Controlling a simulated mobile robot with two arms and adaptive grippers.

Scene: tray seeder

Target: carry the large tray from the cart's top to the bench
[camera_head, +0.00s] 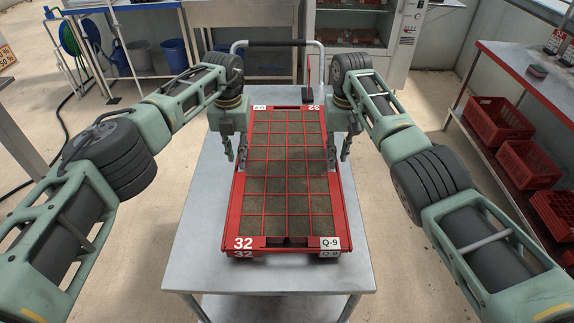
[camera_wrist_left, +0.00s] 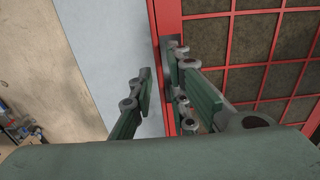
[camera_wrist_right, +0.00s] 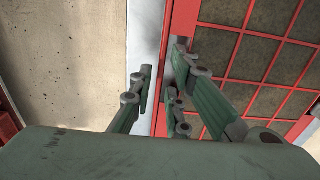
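The large tray (camera_head: 287,242) is red, with a grid over brown, soil-like cells, and lies flat on the cart's grey top (camera_head: 200,255). Its near end bears "32" and "Q-9". My left gripper (camera_head: 236,155) is at the tray's left long side. In the left wrist view its fingers (camera_wrist_left: 158,88) stand apart, one outside over the cart top and one at the red rim. My right gripper (camera_head: 338,155) is at the right long side. In the right wrist view its fingers (camera_wrist_right: 158,82) also stand apart, with a narrower gap beside the rim. Fingertip contact is unclear.
The cart's handle (camera_head: 270,43) rises at the far end. A red-edged bench (camera_head: 520,65) stands at right, with red crates (camera_head: 528,163) below. Another table (camera_head: 20,135) is at left. Blue buckets (camera_head: 175,55) and a pale cabinet (camera_head: 405,40) are behind. Floor is open on both sides.

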